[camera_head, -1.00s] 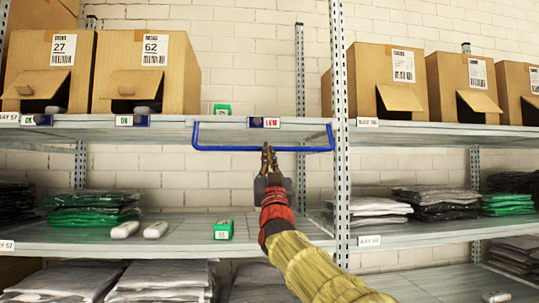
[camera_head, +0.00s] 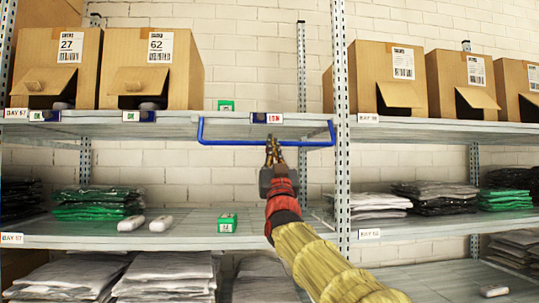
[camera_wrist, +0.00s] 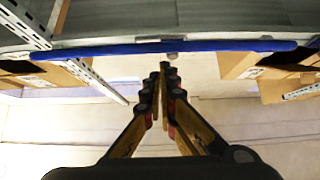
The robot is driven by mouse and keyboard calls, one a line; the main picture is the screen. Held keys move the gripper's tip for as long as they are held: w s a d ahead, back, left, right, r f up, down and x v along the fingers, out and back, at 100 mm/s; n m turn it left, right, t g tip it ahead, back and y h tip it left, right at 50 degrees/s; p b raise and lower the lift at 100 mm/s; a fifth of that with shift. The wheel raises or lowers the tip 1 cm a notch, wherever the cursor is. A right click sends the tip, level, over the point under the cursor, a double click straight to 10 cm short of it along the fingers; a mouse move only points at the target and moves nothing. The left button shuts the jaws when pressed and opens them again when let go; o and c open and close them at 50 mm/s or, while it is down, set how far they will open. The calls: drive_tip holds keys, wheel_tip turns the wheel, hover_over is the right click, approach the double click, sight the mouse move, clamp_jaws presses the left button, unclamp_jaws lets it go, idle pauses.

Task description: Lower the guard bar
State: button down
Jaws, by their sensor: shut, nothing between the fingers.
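The guard bar is a blue U-shaped bar (camera_head: 235,142) at the front edge of the upper shelf, in the middle bay. Its long rail hangs just below the shelf edge. In the wrist view the blue rail (camera_wrist: 210,47) runs across the top of the picture.
A metal upright (camera_head: 341,150) stands close on the right. Open cartons (camera_head: 150,75) fill the upper shelf at left.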

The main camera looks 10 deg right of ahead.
wheel_tip(320, 180, down, 9)
drive_tip(key=w+p, duration=0.2)
drive_tip(key=shift+w, duration=0.4)
drive_tip(key=shift+r, duration=0.15)
